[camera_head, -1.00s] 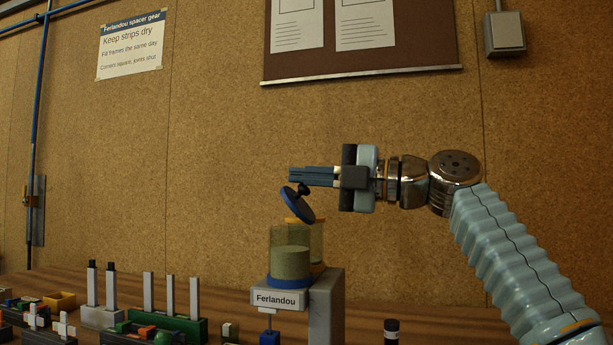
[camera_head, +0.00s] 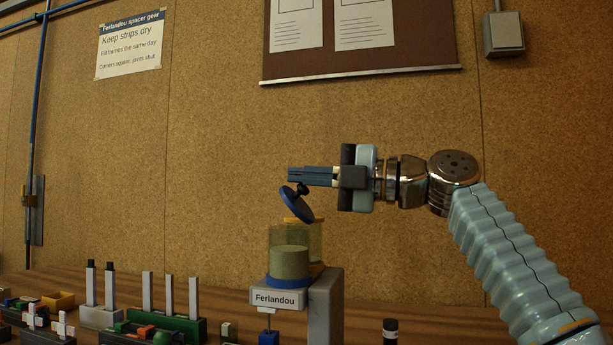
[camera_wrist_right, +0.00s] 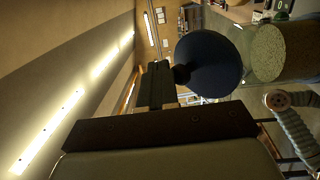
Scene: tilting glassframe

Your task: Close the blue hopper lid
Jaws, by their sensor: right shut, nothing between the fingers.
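The blue hopper lid (camera_head: 296,205) is a round disc with a dark knob. It stands open, tilted steeply above the clear hopper (camera_head: 290,248), which holds pale granules. The hopper sits on a grey stand labelled "Ferlandou" (camera_head: 278,298). My right gripper (camera_head: 290,176) is shut and empty. Its fingertips are just above the lid's upper edge and knob; I cannot tell if they touch. In the right wrist view the lid (camera_wrist_right: 210,62) shows beside the fingers (camera_wrist_right: 155,85), with the granules beyond it. My left gripper is not in view.
Racks with upright pale strips (camera_head: 171,325) and small coloured parts cover the table's left side. A yellow box (camera_head: 58,301) lies farther left. A small black bottle (camera_head: 390,330) stands right of the hopper. The cork wall is behind; the air around the gripper is clear.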

